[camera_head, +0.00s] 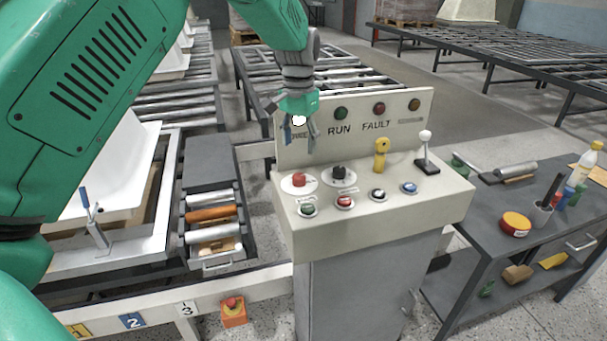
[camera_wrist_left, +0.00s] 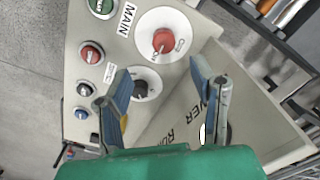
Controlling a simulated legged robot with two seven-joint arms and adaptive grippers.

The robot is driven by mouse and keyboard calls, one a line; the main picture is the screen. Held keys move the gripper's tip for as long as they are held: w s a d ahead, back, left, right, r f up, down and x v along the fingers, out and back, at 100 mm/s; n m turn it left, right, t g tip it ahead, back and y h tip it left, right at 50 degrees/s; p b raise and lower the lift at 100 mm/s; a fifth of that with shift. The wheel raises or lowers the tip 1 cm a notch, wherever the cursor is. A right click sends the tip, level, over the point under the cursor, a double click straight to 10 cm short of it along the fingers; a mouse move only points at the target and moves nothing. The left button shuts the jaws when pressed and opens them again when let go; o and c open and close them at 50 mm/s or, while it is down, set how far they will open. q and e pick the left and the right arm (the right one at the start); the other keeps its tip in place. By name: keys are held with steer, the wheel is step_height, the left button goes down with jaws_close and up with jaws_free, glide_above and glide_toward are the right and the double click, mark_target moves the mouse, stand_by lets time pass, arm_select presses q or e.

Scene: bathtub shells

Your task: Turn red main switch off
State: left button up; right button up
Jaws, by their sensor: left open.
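The red main switch (camera_head: 299,180) is a red knob on a white round plate at the left of the control console's sloped top. It also shows in the left wrist view (camera_wrist_left: 164,40), beside the printed word MAIN and just beyond the fingertips. My left gripper (camera_head: 300,145) is above and behind the switch, in front of the console's upright panel, apart from it. Its two blue-and-grey fingers are spread and empty, as the left wrist view (camera_wrist_left: 158,70) also shows. My right gripper is in neither view.
A black rotary knob (camera_head: 339,173) sits right beside the red switch. Push buttons (camera_head: 345,202), a yellow key-like handle (camera_head: 381,153) and a white-topped lever (camera_head: 425,147) share the console (camera_head: 440,207). Its upright panel (camera_head: 355,140) carries lamps. A grey workbench (camera_head: 490,215) stands right.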

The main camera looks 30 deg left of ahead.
mark_target(298, 176)
arm_select(q)
steer(key=f, duration=0.6)
steer(key=a+f, duration=0.1)
steer(key=f, duration=0.2)
steer(key=shift+w+f, duration=0.1)
steer(key=shift+w, duration=0.1)
steer(key=shift+d+f, duration=0.5)
steer(key=shift+f, duration=0.1)
steer(key=shift+a, duration=0.2)
steer(key=shift+c, duration=0.4)
steer(key=shift+a, duration=0.2)
steer(key=c, duration=1.1)
